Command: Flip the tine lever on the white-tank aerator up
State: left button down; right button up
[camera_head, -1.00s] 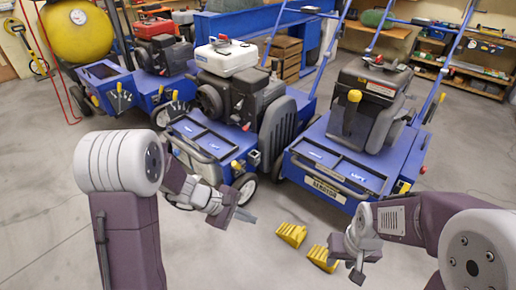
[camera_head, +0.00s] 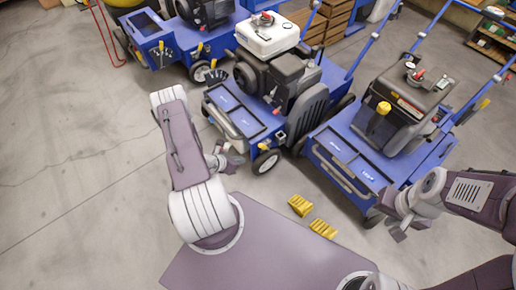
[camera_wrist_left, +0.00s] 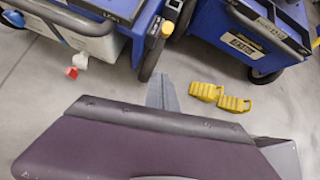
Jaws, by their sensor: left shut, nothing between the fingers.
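The white-tank aerator is the middle blue machine in the head view, with a white tank (camera_head: 268,35) on top. A small upright lever with a yellow tip (camera_head: 213,64) stands by a dark fan-shaped plate at its left front corner; I cannot make out its exact position. My left gripper (camera_head: 237,160) is shut and empty, low in front of this aerator and apart from it. Its grey fingers (camera_wrist_left: 170,95) show together in the left wrist view, pointing toward the machines. My right gripper (camera_head: 397,230) is in front of the right aerator; its jaws are unclear.
Another blue aerator (camera_head: 172,45) stands at the back left, and one with a dark tank (camera_head: 350,150) at the right. Two yellow chocks (camera_head: 300,205) lie on the floor, also seen in the left wrist view (camera_wrist_left: 205,91). The floor at left is clear.

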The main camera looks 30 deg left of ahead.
aim_at(265, 148)
pick_arm(q)
jog(key=w+d+f+b, duration=0.2)
jog(key=w+f+b, duration=0.3)
jog(key=w, duration=0.5)
jog(key=shift+d+b, duration=0.4)
jog(key=shift+b, duration=0.05)
jog(key=shift+f, duration=0.1)
